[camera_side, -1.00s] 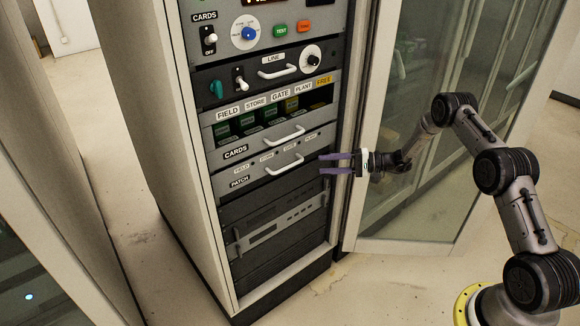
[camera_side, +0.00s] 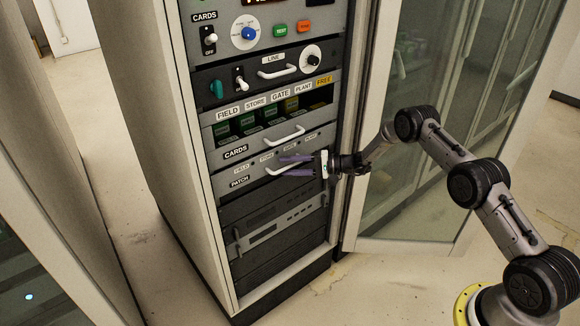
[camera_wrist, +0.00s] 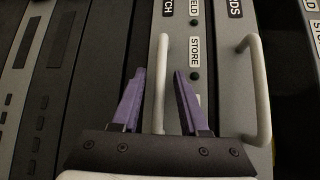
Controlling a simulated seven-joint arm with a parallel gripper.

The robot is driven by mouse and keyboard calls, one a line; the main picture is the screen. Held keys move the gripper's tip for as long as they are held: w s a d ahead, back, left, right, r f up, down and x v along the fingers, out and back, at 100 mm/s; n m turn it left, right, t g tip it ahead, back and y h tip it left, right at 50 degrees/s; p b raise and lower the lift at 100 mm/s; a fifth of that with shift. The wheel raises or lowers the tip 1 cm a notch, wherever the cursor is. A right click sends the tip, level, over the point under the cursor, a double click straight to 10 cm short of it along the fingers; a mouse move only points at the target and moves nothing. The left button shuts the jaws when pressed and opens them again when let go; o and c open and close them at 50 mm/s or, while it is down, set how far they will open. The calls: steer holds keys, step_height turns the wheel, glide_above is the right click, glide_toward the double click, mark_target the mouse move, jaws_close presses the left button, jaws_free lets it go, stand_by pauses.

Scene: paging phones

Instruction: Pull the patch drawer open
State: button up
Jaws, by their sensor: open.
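The patch drawer (camera_side: 221,184) is a grey panel in the rack, labelled PATCH, with a white bar handle (camera_side: 274,171). It looks shut, level with the panels around it. My gripper (camera_side: 283,166) is at the right part of this handle, its purple fingers open. In the wrist view the patch handle (camera_wrist: 163,70) runs between the two spread fingertips of my gripper (camera_wrist: 160,75), with a gap on each side. The fingers do not grip it. The near end of the handle is partly hidden by the gripper.
The CARDS drawer handle (camera_side: 285,135) juts out just above; it also shows at the right in the wrist view (camera_wrist: 258,90). Blank and vented panels (camera_side: 275,228) lie below. The open glass cabinet door (camera_side: 420,130) stands right of the rack, close to my arm.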

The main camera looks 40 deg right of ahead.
steer(key=shift+c, duration=0.3)
jaws_close()
stand_by(1.1)
